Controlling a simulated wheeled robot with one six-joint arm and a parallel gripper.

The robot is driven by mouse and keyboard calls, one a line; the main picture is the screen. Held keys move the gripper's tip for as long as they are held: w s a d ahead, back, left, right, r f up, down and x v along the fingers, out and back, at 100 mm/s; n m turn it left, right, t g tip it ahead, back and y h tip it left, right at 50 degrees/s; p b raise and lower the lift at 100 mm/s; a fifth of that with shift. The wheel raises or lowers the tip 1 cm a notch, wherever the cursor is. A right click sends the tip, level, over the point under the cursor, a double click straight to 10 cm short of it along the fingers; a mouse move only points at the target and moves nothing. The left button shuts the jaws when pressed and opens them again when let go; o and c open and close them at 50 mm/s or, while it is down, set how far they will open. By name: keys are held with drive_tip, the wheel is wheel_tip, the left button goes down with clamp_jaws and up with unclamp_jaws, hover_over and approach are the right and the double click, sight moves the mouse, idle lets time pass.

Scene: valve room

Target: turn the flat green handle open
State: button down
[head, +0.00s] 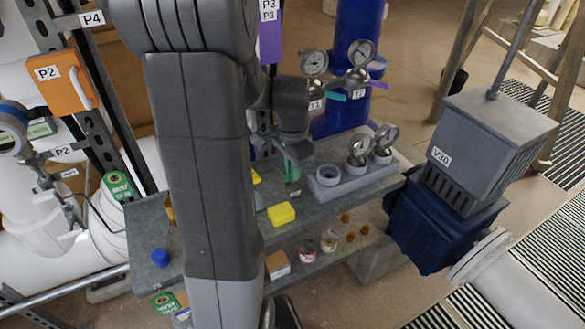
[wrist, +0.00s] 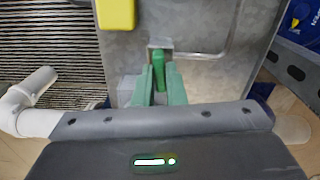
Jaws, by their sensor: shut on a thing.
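The flat green handle (wrist: 159,74) shows in the wrist view as a bright green piece between my fingers, in front of a small grey bracket on the bench. My gripper (wrist: 160,88) has green fingers and is shut on the handle. In the head view my gripper (head: 291,172) reaches down over the grey bench behind my arm. The handle cannot be told apart from the fingers there. The fingers hide part of the handle, and its full angle is hard to tell.
A yellow block (head: 281,213) lies on the grey bench (head: 330,215) close to my gripper. A grey holder (head: 350,183) with gauges stands to the right. A blue cap (head: 160,257) lies at left. Gauges with teal (head: 335,95) and purple levers stand behind. The V30 box (head: 485,140) is at right.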

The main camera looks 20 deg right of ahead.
drive_tip(key=n, duration=1.2)
drive_tip(key=shift+n+p, duration=0.3)
drive_tip(key=shift+n, duration=1.9)
drive_tip(key=shift+r, duration=0.1)
drive_tip(key=c, duration=1.5)
unclamp_jaws()
wheel_tip(320, 180, up, 14)
drive_tip(key=shift+f, duration=0.15)
